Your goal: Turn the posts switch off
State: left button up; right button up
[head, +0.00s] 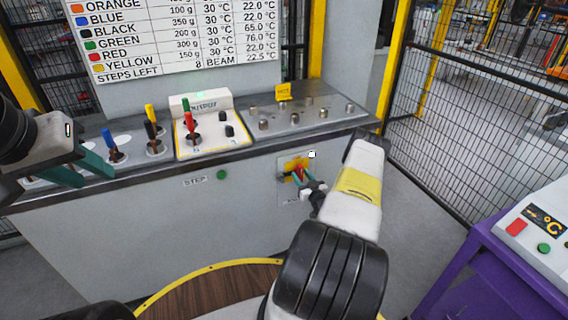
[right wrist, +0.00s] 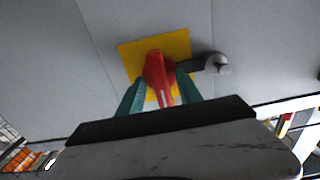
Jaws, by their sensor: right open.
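The posts switch is a red rotary handle (head: 299,171) on a yellow plate (head: 291,163), set in the console's grey front panel. It also shows in the right wrist view as a red handle (right wrist: 157,72) on a yellow plate (right wrist: 178,43), with a white line on the handle pointing down in that picture. My right gripper (right wrist: 160,82) is open, with one teal finger on each side of the red handle; I cannot tell if they touch it. My left gripper (head: 85,168) is open and empty above the console's left part. Lettering around the switch is too small to read.
A grey padlock-like part (right wrist: 216,64) sits beside the yellow plate. A green button (head: 222,174) is left of the switch. Coloured levers (head: 152,128) and a white output box (head: 205,131) stand on the console top. A purple stand (head: 490,262) is at right, before a mesh fence (head: 470,110).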

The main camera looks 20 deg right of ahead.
grip_shut()
dwell(1.4)
